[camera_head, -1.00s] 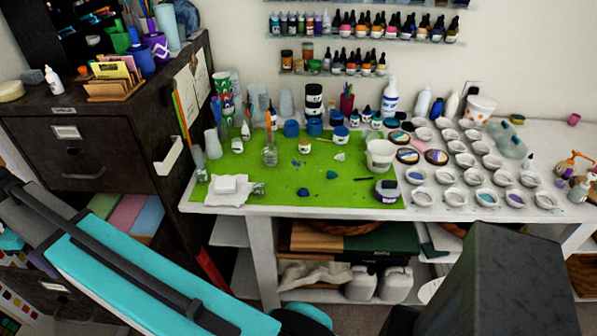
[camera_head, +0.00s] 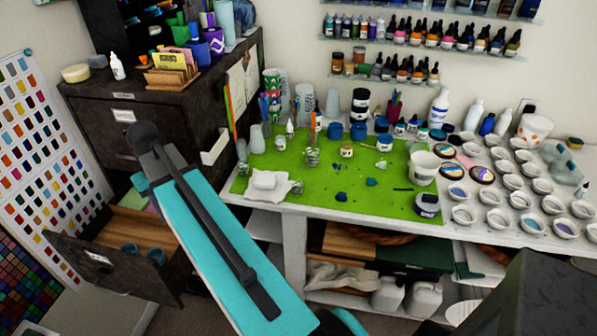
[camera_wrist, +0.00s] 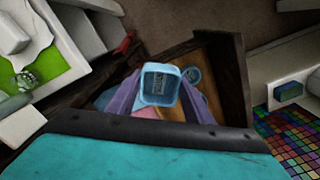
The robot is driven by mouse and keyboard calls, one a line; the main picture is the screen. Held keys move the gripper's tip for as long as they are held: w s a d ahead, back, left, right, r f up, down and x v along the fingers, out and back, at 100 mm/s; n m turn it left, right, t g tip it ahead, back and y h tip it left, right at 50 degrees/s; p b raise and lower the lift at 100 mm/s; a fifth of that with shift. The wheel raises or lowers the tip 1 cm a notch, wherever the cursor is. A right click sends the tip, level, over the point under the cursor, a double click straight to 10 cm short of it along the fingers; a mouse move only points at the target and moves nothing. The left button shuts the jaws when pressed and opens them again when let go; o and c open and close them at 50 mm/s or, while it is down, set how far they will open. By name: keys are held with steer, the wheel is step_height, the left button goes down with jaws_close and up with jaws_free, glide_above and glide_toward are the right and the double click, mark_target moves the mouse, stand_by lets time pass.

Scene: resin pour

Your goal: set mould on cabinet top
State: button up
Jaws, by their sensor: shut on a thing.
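The mould is a light-blue, square, open-looking piece (camera_wrist: 158,86) in the wrist view. My gripper (camera_wrist: 160,94) has its two purple-grey fingers shut on its sides. Below the held mould is an open wooden drawer (camera_wrist: 212,48); the gap between them is hard to judge. In the head view, my teal arm link hides the gripper and mould. The cabinet (camera_head: 110,130) is dark, at the left, and its top (camera_head: 208,76) is higher than the green-matted table. The open drawer (camera_head: 112,272) pulls out low at the cabinet's front.
On the cabinet top are a wooden letter rack (camera_head: 172,78), a white bottle (camera_head: 117,66), a yellowish round piece (camera_head: 76,73) and several cups. Blue round items (camera_head: 156,257) sit in the drawer. A crowded table (camera_head: 290,207) stands right.

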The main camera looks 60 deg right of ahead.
steer(key=s+d+m+p, duration=0.1)
steer(key=s+d+m, duration=0.3)
steer(key=s+d, duration=0.6)
steer(key=s+d+f+m+p, duration=0.1)
steer(key=s+d+m, duration=0.2)
steer(key=s+d, duration=0.8)
steer(key=s+d+m+p, duration=0.1)
steer(key=s+d+m, duration=0.3)
steer(key=s+d, duration=0.7)
steer(key=shift+s+f+m+p, duration=0.15)
steer(key=shift+s+f, duration=0.05)
steer(key=shift+s, duration=1)
steer(key=shift+s+f+m+p, duration=0.15)
steer(key=shift+s+f, duration=0.05)
steer(key=shift+s, duration=1)
steer(key=b, duration=0.3)
glide_above(347, 183)
steer(key=shift+a+f, duration=0.35)
steer(key=shift+f, duration=0.35)
steer(key=shift+d, duration=0.35)
steer(key=shift+f+b, duration=1.2)
steer(key=shift+f, duration=0.65)
